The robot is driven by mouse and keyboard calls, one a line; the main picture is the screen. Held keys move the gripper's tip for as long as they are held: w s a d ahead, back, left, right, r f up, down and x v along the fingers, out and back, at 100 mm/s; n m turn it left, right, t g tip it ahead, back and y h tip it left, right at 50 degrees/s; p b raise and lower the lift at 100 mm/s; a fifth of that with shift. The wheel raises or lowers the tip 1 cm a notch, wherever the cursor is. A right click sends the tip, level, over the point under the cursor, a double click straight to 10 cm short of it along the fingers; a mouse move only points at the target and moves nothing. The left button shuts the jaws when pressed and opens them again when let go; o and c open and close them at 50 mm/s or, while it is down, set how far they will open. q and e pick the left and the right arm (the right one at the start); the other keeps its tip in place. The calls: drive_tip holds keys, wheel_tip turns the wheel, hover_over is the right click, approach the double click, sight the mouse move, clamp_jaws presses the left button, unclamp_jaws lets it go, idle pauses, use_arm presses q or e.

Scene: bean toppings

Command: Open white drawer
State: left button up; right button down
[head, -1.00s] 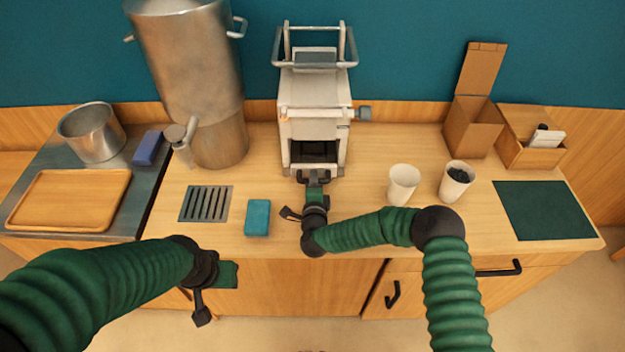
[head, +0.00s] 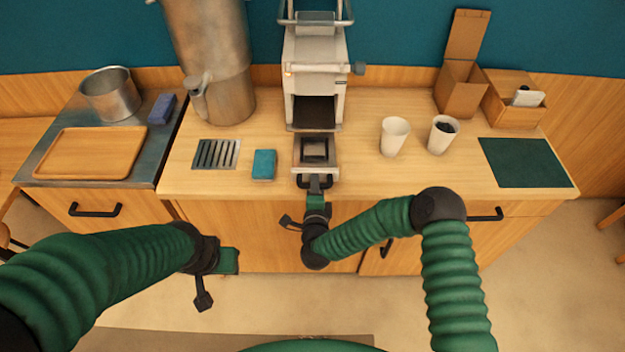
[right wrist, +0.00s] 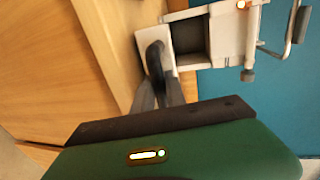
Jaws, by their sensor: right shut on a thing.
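The white machine (head: 316,62) stands at the back middle of the counter. Its white drawer (head: 298,157) is pulled out toward me, with a dark block-like shape inside. My right gripper (head: 316,188) is shut on the drawer's dark handle (head: 303,181) at the counter's front edge. In the right wrist view the gripper (right wrist: 163,92) meets the black handle (right wrist: 154,58), and the machine's dark opening shows behind. My left gripper (head: 232,261) hangs in front of the counter, away from the machine; its fingers are not clear enough to judge.
A blue-green sponge (head: 264,165) and a drain grate (head: 217,154) lie left of the drawer. Two white cups (head: 394,137) (head: 441,136) stand to its right. A large metal urn (head: 215,70) is at the back left. A green mat (head: 524,162) lies at the right.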

drive_tip(key=shift+s+d, duration=0.3)
drive_tip(key=shift+d, duration=0.15)
drive_tip(key=shift+w+f, duration=0.1)
drive_tip(key=c, duration=1.6)
unclamp_jaws()
drive_tip(key=shift+c, duration=0.2)
drive_tip(key=shift+o, duration=1.3)
drive_tip(key=shift+d, duration=0.2)
drive_tip(key=shift+a, duration=0.15)
drive_tip(key=b+v, duration=0.1)
drive_tip(key=v, duration=1.6)
